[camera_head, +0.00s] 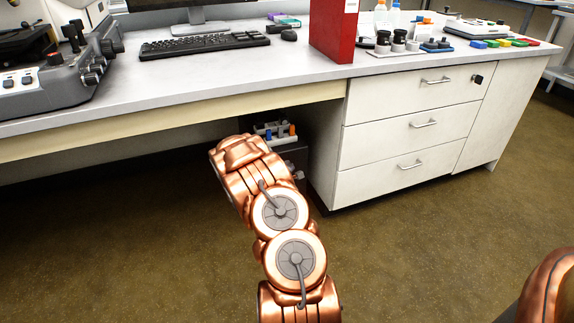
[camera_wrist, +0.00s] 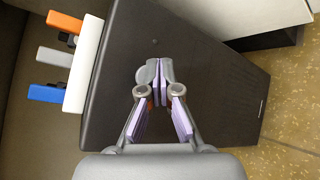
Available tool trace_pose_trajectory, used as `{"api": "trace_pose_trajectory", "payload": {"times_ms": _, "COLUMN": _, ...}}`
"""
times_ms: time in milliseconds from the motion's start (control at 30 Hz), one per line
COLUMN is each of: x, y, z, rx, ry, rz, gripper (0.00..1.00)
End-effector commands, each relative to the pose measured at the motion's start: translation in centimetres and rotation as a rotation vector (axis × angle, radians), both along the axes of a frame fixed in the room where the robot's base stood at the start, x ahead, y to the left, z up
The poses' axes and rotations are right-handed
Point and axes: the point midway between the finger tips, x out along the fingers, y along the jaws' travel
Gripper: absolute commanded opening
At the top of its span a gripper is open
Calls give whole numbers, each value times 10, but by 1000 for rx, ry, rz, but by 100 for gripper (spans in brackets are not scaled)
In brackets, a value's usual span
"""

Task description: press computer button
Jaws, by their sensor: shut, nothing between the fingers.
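The computer is a dark box (camera_wrist: 215,85) that fills the middle of the wrist view. In the head view part of the computer (camera_head: 295,156) shows under the desk, mostly hidden behind my arm. A small round dark spot (camera_wrist: 155,41) on its face may be the button; I cannot tell for sure. My gripper (camera_wrist: 155,74) is shut and empty in front of this face, with its fingertips just below the spot in the wrist view. I cannot tell whether the fingertips touch the face. In the head view my arm largely hides the gripper.
A white rack (camera_wrist: 84,64) with orange, grey and blue pieces sits on the computer. The desk (camera_head: 200,70) overhangs it, bearing a keyboard (camera_head: 203,44), a red binder (camera_head: 334,28) and microscope equipment (camera_head: 60,70). White drawers (camera_head: 410,125) stand close to its right. Floor in front is clear.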

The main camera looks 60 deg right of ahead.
Motion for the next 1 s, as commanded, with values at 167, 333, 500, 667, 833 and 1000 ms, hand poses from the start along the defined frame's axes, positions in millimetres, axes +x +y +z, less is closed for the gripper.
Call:
{"api": "trace_pose_trajectory", "payload": {"times_ms": 167, "x": 4, "y": -2, "z": 1, "rx": 1, "ry": 0, "rz": 1, "gripper": 0}}
{"api": "trace_pose_trajectory", "payload": {"times_ms": 333, "x": 5, "y": -3, "z": 0, "rx": 0, "ry": 2, "rz": 1, "gripper": 0}}
{"api": "trace_pose_trajectory", "payload": {"times_ms": 500, "x": 5, "y": -3, "z": 0, "rx": 0, "ry": 2, "rz": 1, "gripper": 0}}
{"api": "trace_pose_trajectory", "payload": {"times_ms": 667, "x": 6, "y": -4, "z": 0, "rx": 1, "ry": 2, "rz": 1, "gripper": 0}}
{"api": "trace_pose_trajectory", "payload": {"times_ms": 833, "x": 7, "y": -4, "z": 0, "rx": 1, "ry": 1, "rz": 1, "gripper": 0}}
{"api": "trace_pose_trajectory", "payload": {"times_ms": 1000, "x": 8, "y": -5, "z": 0, "rx": 1, "ry": 1, "rz": 1, "gripper": 0}}
